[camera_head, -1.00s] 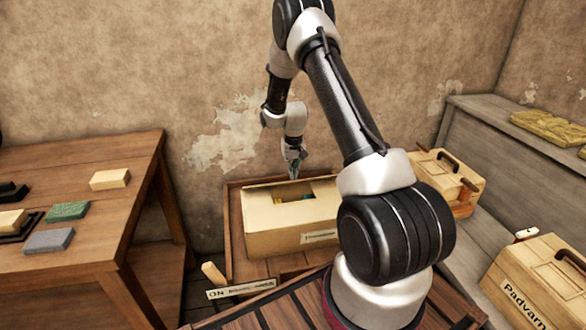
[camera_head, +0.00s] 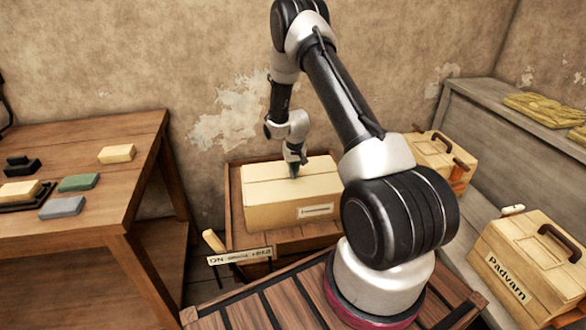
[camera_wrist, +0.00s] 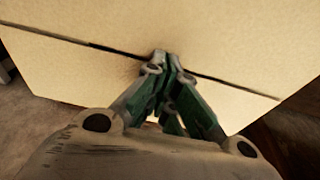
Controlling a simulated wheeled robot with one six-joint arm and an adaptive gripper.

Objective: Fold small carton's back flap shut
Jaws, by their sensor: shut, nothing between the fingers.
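The small carton (camera_head: 270,214) is a tan box with a label on its front, standing on a wooden stand by the wall. Its top looks covered by flaps, with a seam line across it. In the wrist view the carton top (camera_wrist: 230,45) fills the upper picture, with a thin dark gap between two panels. My gripper (camera_head: 294,175) is shut and empty, its fingertips down at the carton's top. In the wrist view my gripper (camera_wrist: 165,62) has its fingertips together right at the seam. Whether they press on the cardboard is hard to tell.
A wooden table (camera_head: 90,215) with several small blocks stands at the left. Wooden cases with handles stand at the right, one labelled Padvarn (camera_head: 528,265). A grey bench (camera_head: 510,120) runs along the right wall. A small sign (camera_head: 240,256) is in front of the carton.

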